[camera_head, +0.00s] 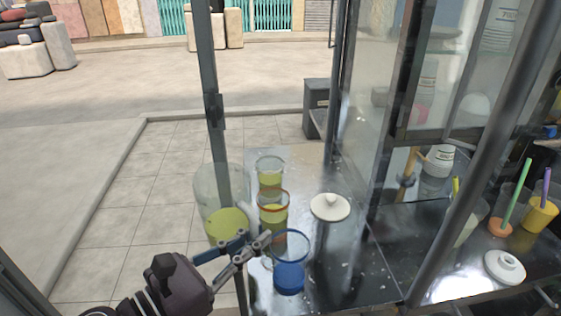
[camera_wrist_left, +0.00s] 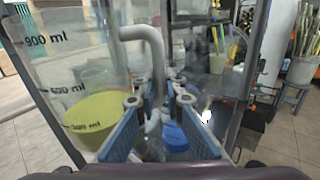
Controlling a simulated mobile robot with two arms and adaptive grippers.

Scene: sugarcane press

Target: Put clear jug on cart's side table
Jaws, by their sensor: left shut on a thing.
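The clear jug (camera_head: 205,190) has yellow-green juice in its bottom and shows at the left edge of the cart's dark side table (camera_head: 340,262). I cannot tell whether its base touches the table. In the left wrist view the jug (camera_wrist_left: 85,65) fills the left side, with ml marks on its wall and a grey curved handle (camera_wrist_left: 152,45). My left gripper (camera_head: 262,240) is shut on the jug's handle, to the right of its body; in the left wrist view the fingers (camera_wrist_left: 153,100) flank the handle. My right gripper is not in view.
Clear cups with green juice (camera_head: 270,180) and an orange rim (camera_head: 272,215), and a blue-bottomed cup (camera_head: 289,278), stand close to the gripper. A white lid (camera_head: 330,207) lies right of them. A dark post (camera_head: 207,80) rises behind the jug. The table's front right part is bare.

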